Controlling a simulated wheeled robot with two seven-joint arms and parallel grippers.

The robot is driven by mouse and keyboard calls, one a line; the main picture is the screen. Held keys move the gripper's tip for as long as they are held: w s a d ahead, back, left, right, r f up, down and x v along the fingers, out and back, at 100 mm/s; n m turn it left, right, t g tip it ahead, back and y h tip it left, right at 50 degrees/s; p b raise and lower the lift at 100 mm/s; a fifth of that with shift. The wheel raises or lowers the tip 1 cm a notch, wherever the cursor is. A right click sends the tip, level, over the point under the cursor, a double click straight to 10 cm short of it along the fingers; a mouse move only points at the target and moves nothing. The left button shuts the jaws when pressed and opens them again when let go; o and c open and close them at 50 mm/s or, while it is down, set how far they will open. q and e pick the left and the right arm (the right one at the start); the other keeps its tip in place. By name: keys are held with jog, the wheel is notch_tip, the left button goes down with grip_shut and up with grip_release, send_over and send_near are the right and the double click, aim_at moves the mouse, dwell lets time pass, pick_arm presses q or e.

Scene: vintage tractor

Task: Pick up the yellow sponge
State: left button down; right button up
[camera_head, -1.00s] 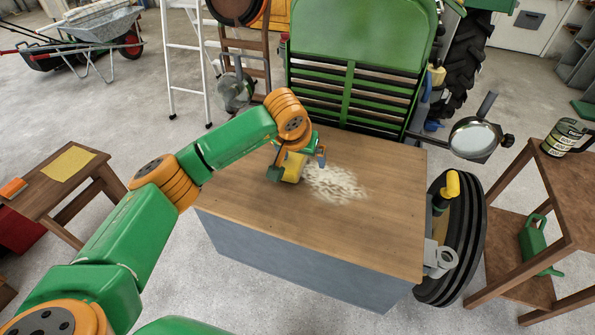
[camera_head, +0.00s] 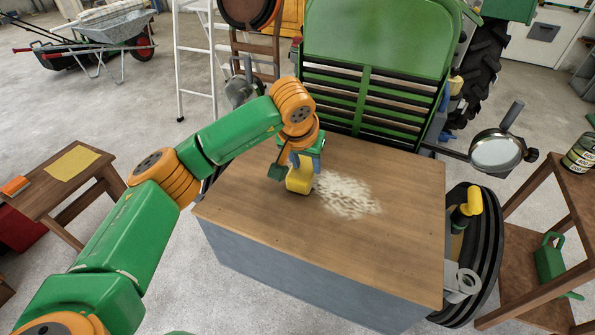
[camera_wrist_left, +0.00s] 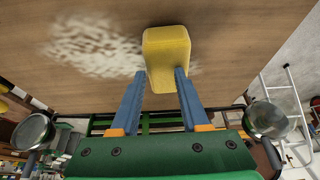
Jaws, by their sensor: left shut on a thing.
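The yellow sponge (camera_head: 300,180) is at the wooden top of the workbench (camera_head: 400,205), just left of a pale dusty patch (camera_head: 348,194). My left gripper (camera_head: 303,165) comes down on it from above and is shut on it. In the left wrist view the sponge (camera_wrist_left: 167,58) sits between the two blue fingers (camera_wrist_left: 161,80), its far end sticking out past the tips. I cannot tell whether the sponge touches the top. My right gripper is not in view.
A small table (camera_head: 40,199) with a yellow cloth (camera_head: 72,163) and an orange block (camera_head: 14,186) stands at the left. A green tractor grille (camera_head: 368,90) rises behind the bench. A round headlamp (camera_head: 496,152) juts in at the right. The bench's right half is clear.

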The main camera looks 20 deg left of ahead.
pick_arm(q)
jog(key=v, duration=0.1)
jog(key=b+v, duration=0.1)
jog(key=v, duration=0.1)
jog(key=shift+s+d+r, duration=0.1)
jog(key=shift+d, duration=0.15)
jog(key=s+a+r+b, duration=0.1)
jog(key=s+a+r, duration=0.2)
jog(key=s+r, duration=0.3)
jog(key=s, duration=0.4)
jog(key=shift+b, duration=0.3)
jog(key=c, duration=1.1)
grip_release()
jog(key=o, duration=0.8)
jog(key=shift+a, duration=0.1)
